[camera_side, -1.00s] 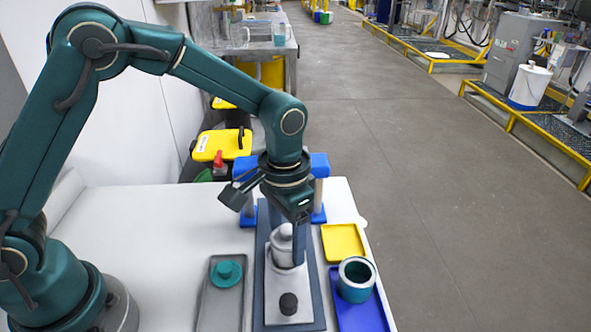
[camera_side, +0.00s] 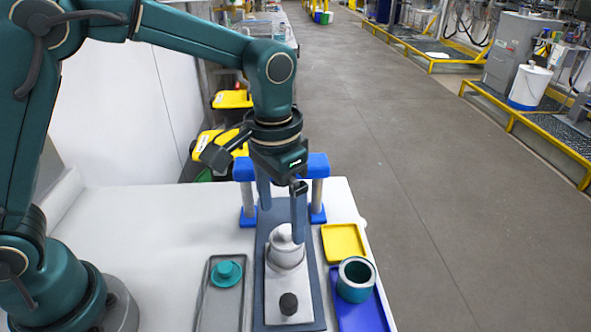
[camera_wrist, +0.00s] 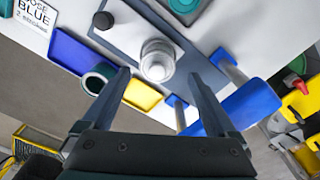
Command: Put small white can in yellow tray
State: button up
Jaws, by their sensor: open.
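The small white can (camera_side: 286,240) stands upright on a light grey plate, seated in or on a wider grey-white round part; I cannot tell where one ends and the other begins. In the wrist view the can (camera_wrist: 158,62) shows from above, just beyond the fingertips. My gripper (camera_side: 282,224) is open and empty, pointing down above the can, its fingers spread to either side. In the wrist view the gripper (camera_wrist: 158,76) frames the can between its fingertips. The yellow tray (camera_side: 343,243) lies empty, right of the can; the wrist view shows it (camera_wrist: 142,96) partly behind a finger.
A blue tray (camera_side: 372,315) holds a teal-grey ring (camera_side: 356,279). A grey tray (camera_side: 218,304) holds a teal lidded piece (camera_side: 226,273). A black knob (camera_side: 288,303) stands in front of the can. A blue bridge on posts (camera_side: 318,168) rises behind. The table's left is clear.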

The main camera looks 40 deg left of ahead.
jog(key=s+a+r+n+t, duration=0.2)
jog(key=s+a+r+t, duration=0.2)
jog(key=s, duration=0.8)
jog(key=a+r, duration=0.2)
jog(key=a, duration=0.2)
jog(key=shift+r+t, duration=0.4)
jog(key=shift+o, duration=0.5)
jog(key=shift+s+a+f, duration=0.15)
jog(key=shift+s+f, duration=0.05)
jog(key=shift+s, duration=0.25)
